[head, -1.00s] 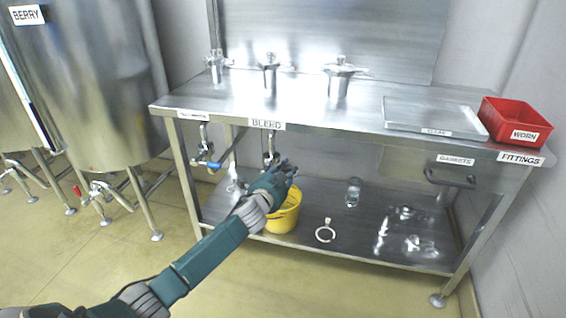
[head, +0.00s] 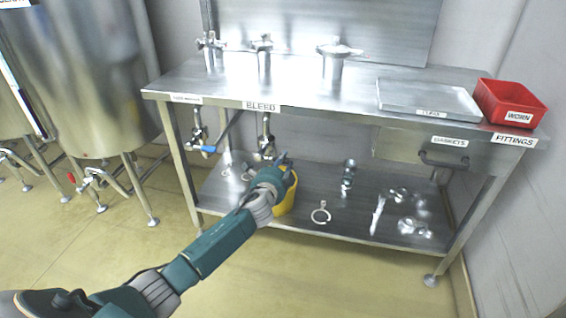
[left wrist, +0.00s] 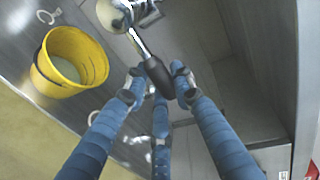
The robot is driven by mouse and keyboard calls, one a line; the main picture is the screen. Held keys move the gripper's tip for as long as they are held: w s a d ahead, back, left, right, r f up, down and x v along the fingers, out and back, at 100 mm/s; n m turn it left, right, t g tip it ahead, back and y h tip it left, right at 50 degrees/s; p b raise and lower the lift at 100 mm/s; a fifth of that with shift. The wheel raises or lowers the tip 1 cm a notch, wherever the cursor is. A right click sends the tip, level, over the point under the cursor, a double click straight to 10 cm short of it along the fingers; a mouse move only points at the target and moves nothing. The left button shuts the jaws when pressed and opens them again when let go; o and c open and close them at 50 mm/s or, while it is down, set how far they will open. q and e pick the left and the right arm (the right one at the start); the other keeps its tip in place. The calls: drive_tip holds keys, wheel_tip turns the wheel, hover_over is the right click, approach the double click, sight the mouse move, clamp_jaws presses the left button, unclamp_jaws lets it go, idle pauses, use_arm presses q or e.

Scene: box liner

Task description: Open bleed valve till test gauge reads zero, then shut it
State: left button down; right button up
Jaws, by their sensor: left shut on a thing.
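The bleed valve (head: 266,150) hangs under the bench's front edge, below the BLEED label (head: 261,106). In the left wrist view its metal body (left wrist: 118,14) is at the top, and its lever ends in a black grip (left wrist: 157,74). My left gripper (head: 284,162) is beside the valve in the head view. In the left wrist view its blue fingers (left wrist: 159,82) are shut on the black grip, one on each side. I cannot make out a test gauge or its reading. My right gripper is not in view.
A yellow bucket (left wrist: 70,66) stands below the valve on the lower shelf (head: 335,185). A blue-handled valve (head: 207,148) hangs to the left. A metal ring (head: 321,213) and loose fittings lie on the shelf. A steel tank (head: 95,80) stands at left.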

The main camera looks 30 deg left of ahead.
use_arm(q)
drive_tip(key=shift+w+a+r, duration=0.1)
drive_tip(key=shift+r, duration=0.15)
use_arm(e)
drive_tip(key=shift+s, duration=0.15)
use_arm(q)
drive_tip(key=c, duration=1.4)
unclamp_jaws()
drive_tip(key=shift+c, duration=0.2)
drive_tip(key=shift+f, duration=0.1)
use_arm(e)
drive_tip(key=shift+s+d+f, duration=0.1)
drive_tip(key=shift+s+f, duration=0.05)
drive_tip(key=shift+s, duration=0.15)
use_arm(q)
drive_tip(key=shift+s, duration=0.2)
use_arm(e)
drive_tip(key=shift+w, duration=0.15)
use_arm(q)
drive_tip(key=shift+s, duration=0.25)
drive_tip(key=v, duration=1.1)
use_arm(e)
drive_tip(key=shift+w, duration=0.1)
use_arm(q)
drive_tip(key=shift+s, duration=0.1)
